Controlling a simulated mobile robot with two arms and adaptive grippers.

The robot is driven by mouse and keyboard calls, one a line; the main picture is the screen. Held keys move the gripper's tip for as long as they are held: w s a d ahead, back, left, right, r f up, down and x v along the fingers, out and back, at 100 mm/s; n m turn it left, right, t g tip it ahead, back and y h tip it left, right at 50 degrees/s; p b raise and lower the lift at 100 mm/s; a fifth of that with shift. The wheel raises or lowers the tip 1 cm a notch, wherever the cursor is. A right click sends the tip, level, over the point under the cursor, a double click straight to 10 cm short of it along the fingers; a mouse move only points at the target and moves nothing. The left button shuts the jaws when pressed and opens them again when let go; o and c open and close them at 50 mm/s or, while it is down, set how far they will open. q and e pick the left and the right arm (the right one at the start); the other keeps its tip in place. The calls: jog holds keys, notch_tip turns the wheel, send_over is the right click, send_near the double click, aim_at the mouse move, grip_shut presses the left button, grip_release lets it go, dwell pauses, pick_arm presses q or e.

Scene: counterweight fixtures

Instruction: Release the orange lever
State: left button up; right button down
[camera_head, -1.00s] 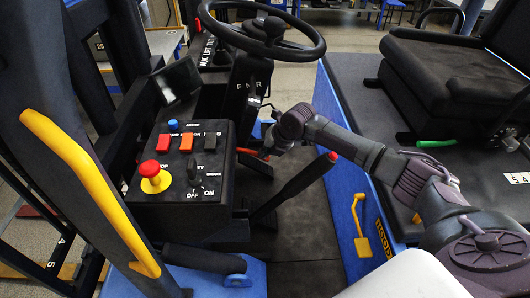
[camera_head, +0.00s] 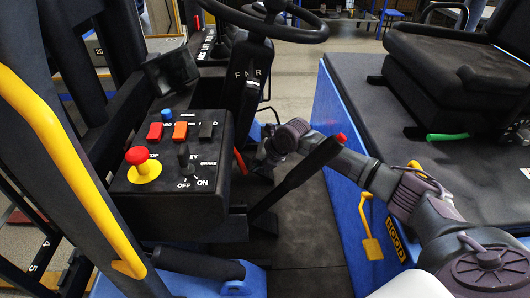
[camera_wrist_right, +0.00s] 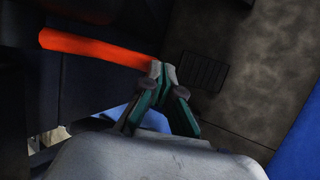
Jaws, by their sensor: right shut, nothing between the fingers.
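The orange lever (camera_head: 240,161) shows as a short orange-red bar at the right side of the black control console, partly hidden. In the right wrist view the lever (camera_wrist_right: 98,47) is a long bar running from the left to the fingertips. My right gripper (camera_wrist_right: 166,73) is shut and empty, its tips at or just beside the lever's right end; I cannot tell whether they touch. In the head view my right gripper (camera_head: 258,168) is small and dark, just right of the lever. My left gripper is not in view.
A black hand lever with a red tip (camera_head: 297,177) stands in front of my right wrist. The console (camera_head: 205,175) carries a red mushroom button (camera_head: 137,155) and switches. A steering wheel (camera_head: 265,22) is above.

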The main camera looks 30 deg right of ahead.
jog(key=shift+w+a+f+b, duration=0.2)
jog(key=shift+a+f+b, duration=0.15)
jog(key=shift+a+f, duration=0.2)
